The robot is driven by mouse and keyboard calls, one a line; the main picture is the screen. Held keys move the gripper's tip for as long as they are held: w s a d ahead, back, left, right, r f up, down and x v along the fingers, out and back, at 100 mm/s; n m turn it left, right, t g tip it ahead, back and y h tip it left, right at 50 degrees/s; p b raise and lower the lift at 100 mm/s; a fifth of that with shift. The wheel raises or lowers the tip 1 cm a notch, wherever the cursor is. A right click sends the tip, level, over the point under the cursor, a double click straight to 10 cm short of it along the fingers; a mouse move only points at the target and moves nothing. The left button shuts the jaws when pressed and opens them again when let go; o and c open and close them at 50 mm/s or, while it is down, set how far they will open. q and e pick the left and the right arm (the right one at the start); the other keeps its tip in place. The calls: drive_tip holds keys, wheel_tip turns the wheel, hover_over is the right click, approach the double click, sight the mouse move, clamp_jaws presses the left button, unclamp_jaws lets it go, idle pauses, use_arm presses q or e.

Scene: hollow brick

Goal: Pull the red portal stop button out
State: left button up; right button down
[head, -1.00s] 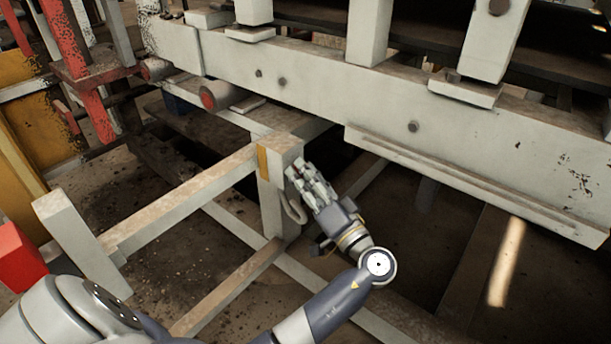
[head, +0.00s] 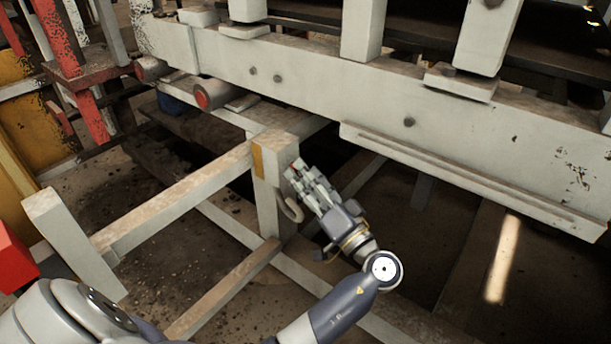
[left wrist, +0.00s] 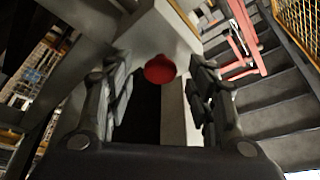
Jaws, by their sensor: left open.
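The red button (left wrist: 160,69) is a round red cap on a pale post (left wrist: 160,28) in the left wrist view. It sits between the two sides of my open left gripper (left wrist: 162,82), with a gap on each side. In the head view my left gripper (head: 305,176) is at the right side of the pale post (head: 272,190), near its top. There the button shows only as a small red spot (head: 295,163) by the fingertips, mostly hidden. The left gripper holds nothing. My right gripper is not in view.
A large pale beam (head: 330,90) crosses behind the post. Pale rails (head: 180,195) join the post from the left. A red-ended roller (head: 210,94) is at the back, and a red box (head: 14,255) is at the left edge. Floor below is open.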

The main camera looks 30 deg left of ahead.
use_arm(q)
drive_tip(key=v, duration=0.6)
drive_tip(key=shift+d, duration=0.35)
drive_tip(key=shift+f, duration=0.1)
